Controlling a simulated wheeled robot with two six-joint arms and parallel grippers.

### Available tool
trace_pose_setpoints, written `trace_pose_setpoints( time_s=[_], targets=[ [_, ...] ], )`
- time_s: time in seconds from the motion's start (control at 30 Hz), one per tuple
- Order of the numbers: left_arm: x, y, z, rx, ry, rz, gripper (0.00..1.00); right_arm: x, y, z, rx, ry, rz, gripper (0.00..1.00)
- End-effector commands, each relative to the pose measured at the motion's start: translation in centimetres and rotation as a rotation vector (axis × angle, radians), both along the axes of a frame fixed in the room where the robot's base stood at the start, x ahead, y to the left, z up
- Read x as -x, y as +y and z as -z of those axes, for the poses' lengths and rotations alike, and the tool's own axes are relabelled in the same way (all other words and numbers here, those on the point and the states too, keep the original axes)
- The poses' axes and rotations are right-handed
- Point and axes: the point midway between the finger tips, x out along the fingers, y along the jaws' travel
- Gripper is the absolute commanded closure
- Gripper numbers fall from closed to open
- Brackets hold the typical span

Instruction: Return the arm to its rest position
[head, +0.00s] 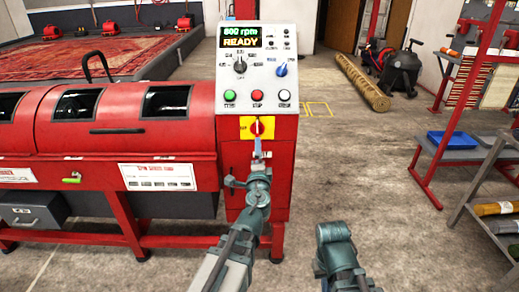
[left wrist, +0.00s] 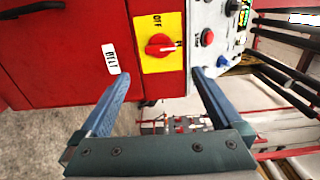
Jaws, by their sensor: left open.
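My left gripper (head: 258,147) is in front of the red machine cabinet, just below the red rotary switch (head: 257,127) on its yellow plate (head: 245,122). In the left wrist view the left gripper (left wrist: 160,88) is open, with nothing between its two fingers. There the switch (left wrist: 160,45) lies beyond the fingertips, apart from them. The switch handle stands roughly upright in the head view, pointing toward the control panel (head: 228,85). The panel's display reads 800 rpm READY. My right arm shows at the bottom centre of the head view; its gripper cannot be seen.
The red machine (head: 60,130) fills the left, with a black lid handle (head: 98,66). At the right stand a red frame (head: 428,185) and a shelf with a blue tray (head: 452,139). A rolled rug (head: 362,83) lies at the back. The concrete floor between is clear.

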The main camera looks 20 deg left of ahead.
Motion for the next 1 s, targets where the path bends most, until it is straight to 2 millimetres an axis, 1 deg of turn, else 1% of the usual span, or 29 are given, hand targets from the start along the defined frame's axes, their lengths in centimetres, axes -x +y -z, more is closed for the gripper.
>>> trace_pose_setpoints(
  time_s=[0.07,0.33,0.4,0.47,0.57,0.6,0.67,0.7,0.77,0.8,0.87,0.9,0.97,1.0],
  targets=[
    [0.4,0.0,0.0,0.0,0.0,-0.001,0.0,0.0,0.0,0.0,0.0,0.0,0.0,1.0],
    [0.4,0.0,0.0,0.001,0.0,-0.001,0.0,0.0,0.0,0.0,0.0,0.0,0.0,1.0],
    [0.5,0.0,-0.4,0.017,0.001,-0.012,0.0,0.0,0.0,-0.6,0.0,0.0,0.0,1.0],
    [0.7,0.2,-1.2,0.054,0.004,-0.036,0.0,0.0,0.0,-1.6,0.0,0.0,0.0,1.0],
    [1.6,0.7,-2.6,0.179,0.026,-0.119,0.0,0.0,0.0,-4.5,0.0,0.0,0.0,1.0],
    [2.2,0.8,-3.1,0.245,0.044,-0.165,0.0,0.0,0.0,-5.9,0.0,0.0,0.0,1.0],
    [3.3,0.9,-3.4,0.352,0.085,-0.24,0.0,0.0,0.0,-8.1,0.0,0.0,0.0,1.0],
    [4.2,0.8,-3.3,0.425,0.121,-0.291,0.0,0.0,0.0,-9.4,0.0,0.0,0.0,1.0],
    [5.7,0.3,-2.9,0.526,0.185,-0.365,0.0,0.0,0.0,-11.4,0.0,0.0,0.0,1.0],
    [6.8,-0.3,-2.6,0.591,0.235,-0.411,0.0,0.0,0.0,-12.6,0.0,0.0,0.0,1.0],
    [8.6,-1.5,-2.2,0.682,0.321,-0.481,0.0,0.0,0.0,-14.6,0.0,0.0,0.001,1.0],
    [10.0,-2.4,-1.9,0.738,0.385,-0.525,0.0,0.0,0.0,-15.8,0.0,0.0,0.001,1.0],
    [12.2,-4.2,-1.6,0.814,0.489,-0.588,0.0,0.0,0.0,-17.7,0.0,0.0,0.001,1.0],
    [13.8,-5.4,-1.5,0.859,0.562,-0.627,0.0,0.0,0.0,-18.9,0.0,0.0,0.001,1.0]
  ],
)
